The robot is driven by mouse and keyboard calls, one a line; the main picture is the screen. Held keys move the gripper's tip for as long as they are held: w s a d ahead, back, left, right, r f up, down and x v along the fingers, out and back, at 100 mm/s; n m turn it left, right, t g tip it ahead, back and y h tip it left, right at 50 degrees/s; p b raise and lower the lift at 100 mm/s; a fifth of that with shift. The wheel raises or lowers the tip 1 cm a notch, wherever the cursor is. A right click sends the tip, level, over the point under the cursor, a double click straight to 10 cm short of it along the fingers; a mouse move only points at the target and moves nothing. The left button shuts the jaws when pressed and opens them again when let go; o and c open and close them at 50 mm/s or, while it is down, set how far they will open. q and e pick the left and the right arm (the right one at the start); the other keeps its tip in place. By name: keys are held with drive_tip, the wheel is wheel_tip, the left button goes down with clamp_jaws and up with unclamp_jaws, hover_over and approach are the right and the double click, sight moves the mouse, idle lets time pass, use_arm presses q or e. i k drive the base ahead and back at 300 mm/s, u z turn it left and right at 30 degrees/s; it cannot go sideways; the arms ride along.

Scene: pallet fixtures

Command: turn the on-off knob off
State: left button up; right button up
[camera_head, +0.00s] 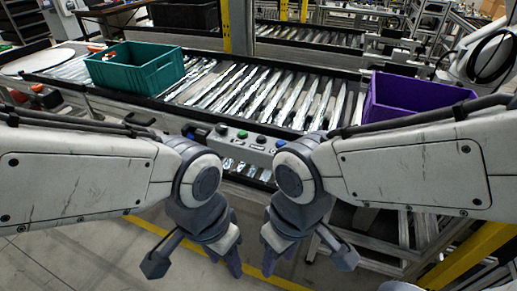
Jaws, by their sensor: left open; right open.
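A grey control box (236,152) is fixed at the near side of the roller conveyor, in the middle of the head view. I cannot tell which way the knob is turned. My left gripper (227,254) is open and empty, hanging down in front of and below the box. My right gripper (273,252) is open and empty beside it, to the right. Neither touches the controls. My arms partly cover the box's ends.
A teal crate (128,75) sits on the conveyor (262,96) at left, and a purple crate (408,88) at right. Yellow posts (226,25) stand behind. Metal framing (400,262) is at lower right. The floor below my grippers looks clear, with a yellow line.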

sight(221, 128)
drive_tip(key=z, duration=0.1)
drive_tip(key=k, duration=0.4)
drive_tip(key=u, duration=0.85)
drive_tip(key=i, duration=1.45)
drive_tip(key=z, duration=0.4)
